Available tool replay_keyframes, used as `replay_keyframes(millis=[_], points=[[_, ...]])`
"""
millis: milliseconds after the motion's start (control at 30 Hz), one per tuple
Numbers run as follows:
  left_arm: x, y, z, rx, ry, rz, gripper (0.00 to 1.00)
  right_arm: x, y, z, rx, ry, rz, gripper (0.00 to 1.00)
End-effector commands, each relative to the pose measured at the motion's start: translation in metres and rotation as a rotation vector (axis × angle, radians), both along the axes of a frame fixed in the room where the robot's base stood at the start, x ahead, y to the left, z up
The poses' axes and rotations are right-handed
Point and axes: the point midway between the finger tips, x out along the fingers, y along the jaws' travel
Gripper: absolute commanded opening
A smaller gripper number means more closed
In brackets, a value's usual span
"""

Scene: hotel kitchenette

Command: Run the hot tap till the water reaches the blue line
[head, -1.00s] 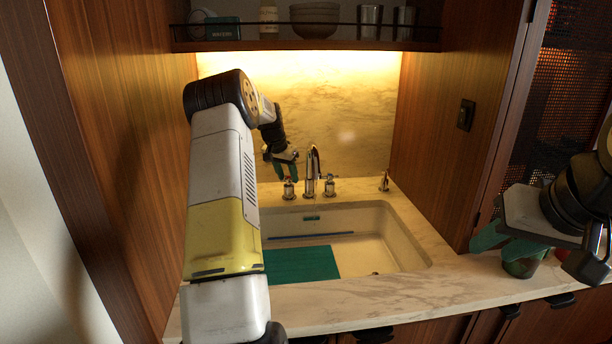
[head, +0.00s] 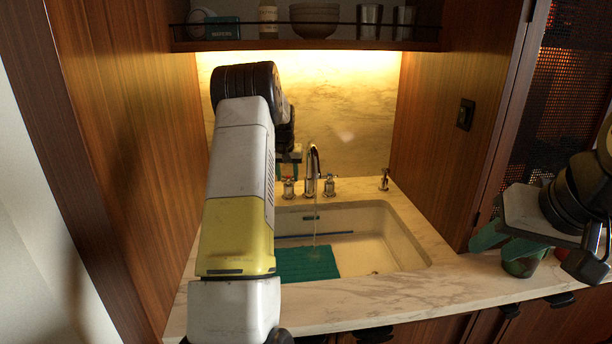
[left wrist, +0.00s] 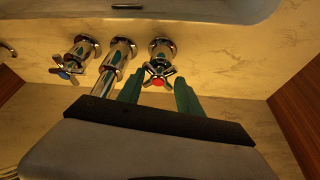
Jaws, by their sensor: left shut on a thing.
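The hot tap (left wrist: 158,75) has a red-marked cross handle and stands beside the chrome spout (head: 313,165). My left gripper (left wrist: 160,88) is shut on that handle, one green finger on each side; in the head view my arm partly covers it. A thin stream of water (head: 315,222) falls from the spout into the pale sink basin (head: 397,238). The blue line (head: 300,236) runs along the basin's back wall. The water level is hard to make out. My right gripper (head: 506,243) is open over the counter at the right.
A teal mat (head: 305,265) lies in the basin. The blue-marked cold tap (left wrist: 70,68) is on the spout's other side. A green cup (head: 524,266) stands under my right gripper. A shelf (head: 310,45) with bowls and glasses hangs above; wooden walls flank the sink.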

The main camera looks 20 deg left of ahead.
Motion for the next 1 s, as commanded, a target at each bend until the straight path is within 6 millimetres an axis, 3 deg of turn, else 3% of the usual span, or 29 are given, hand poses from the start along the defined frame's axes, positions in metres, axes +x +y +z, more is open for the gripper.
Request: replay_keyframes(millis=[200,233,333,667,1000], points=[[-0.004,0.001,-0.004,-0.001,0.014,0.001,0.02,0.000,0.000,0.000,0.000,0.000,0.000,0.36],[-0.004,0.001,-0.004,-0.001,0.014,0.001,0.47,0.000,0.000,0.000,0.000,0.000,0.000,0.36],[-0.003,0.001,-0.004,-0.001,0.012,0.000,0.65,0.000,0.000,0.000,0.000,0.000,0.000,0.36],[-0.002,0.000,0.000,0.000,0.004,-0.002,0.65,0.000,0.000,0.000,0.000,0.000,0.000,0.36],[-0.021,-0.004,0.048,0.001,0.003,-0.001,0.65,0.000,0.000,0.000,0.000,0.000,0.000,0.36]])
